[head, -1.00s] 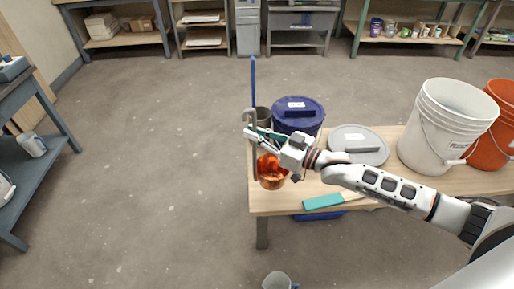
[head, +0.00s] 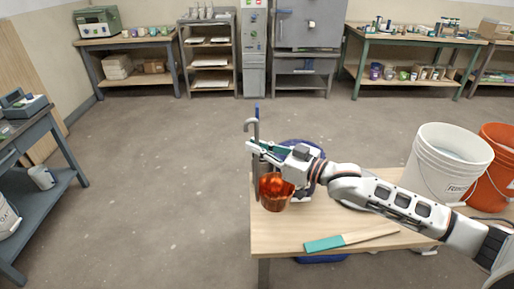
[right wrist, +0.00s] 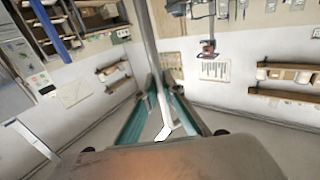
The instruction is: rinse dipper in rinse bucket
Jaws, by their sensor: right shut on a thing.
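The dipper has a grey handle (head: 256,178) with a hooked top and a copper cup (head: 277,196) at its lower end. My right gripper (head: 254,149) is shut on the handle below the hook and holds the dipper over the table's left end. In the right wrist view the handle (right wrist: 150,50) rises between the teal-padded fingers (right wrist: 158,112), and a blurred brown-copper surface fills the bottom. A white bucket (head: 428,170) with pale liquid stands on the table's right part; its label is too small to read, so I cannot confirm it is the rinse bucket. My left gripper is not in view.
An orange bucket (head: 497,165) stands right of the white one. A navy-lidded container (head: 312,150) sits behind my right gripper, partly hidden. A teal-and-wood tool (head: 325,243) lies near the front of the wooden table (head: 380,252). The floor left of the table is clear.

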